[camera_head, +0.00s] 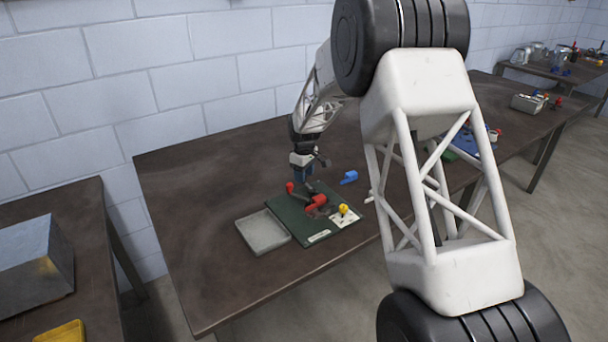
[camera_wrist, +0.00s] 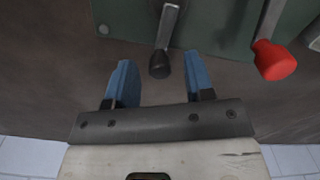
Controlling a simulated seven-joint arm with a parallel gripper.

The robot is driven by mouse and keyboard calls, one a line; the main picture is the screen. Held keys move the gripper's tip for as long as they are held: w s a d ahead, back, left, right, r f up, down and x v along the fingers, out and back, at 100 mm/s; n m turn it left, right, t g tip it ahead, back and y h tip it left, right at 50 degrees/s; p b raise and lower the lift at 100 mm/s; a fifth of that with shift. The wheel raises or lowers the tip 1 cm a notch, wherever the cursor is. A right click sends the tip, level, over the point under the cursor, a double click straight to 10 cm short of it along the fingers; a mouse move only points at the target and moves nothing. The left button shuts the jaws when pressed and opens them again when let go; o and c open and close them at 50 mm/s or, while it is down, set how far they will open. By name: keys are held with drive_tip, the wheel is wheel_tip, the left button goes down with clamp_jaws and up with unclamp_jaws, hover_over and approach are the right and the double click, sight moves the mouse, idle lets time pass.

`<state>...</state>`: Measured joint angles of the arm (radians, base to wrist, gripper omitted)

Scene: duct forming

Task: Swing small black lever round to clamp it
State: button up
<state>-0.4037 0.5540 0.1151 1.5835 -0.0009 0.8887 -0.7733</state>
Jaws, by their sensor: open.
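The small black lever (camera_wrist: 160,64) shows in the wrist view as a metal arm with a black knob, hanging over the edge of the green board (camera_wrist: 215,30). My gripper (camera_wrist: 157,68) is open, its two blue fingers on either side of the black knob with gaps on both sides. Whether the knob is at fingertip height cannot be told. In the head view my gripper (camera_head: 303,181) is over the back edge of the green board (camera_head: 285,204), and the small lever is too small or hidden to make out there.
A red-knobbed lever (camera_wrist: 275,60) stands right of my fingers in the wrist view. On and around the board are red parts (camera_head: 316,203), a yellow knob on a white plate (camera_head: 343,210), a grey tray (camera_head: 263,232) at left and a blue piece (camera_head: 349,177) behind.

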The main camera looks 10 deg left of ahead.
drive_tip(key=shift+f, duration=0.1)
drive_tip(key=shift+c, duration=0.2)
clamp_jaws()
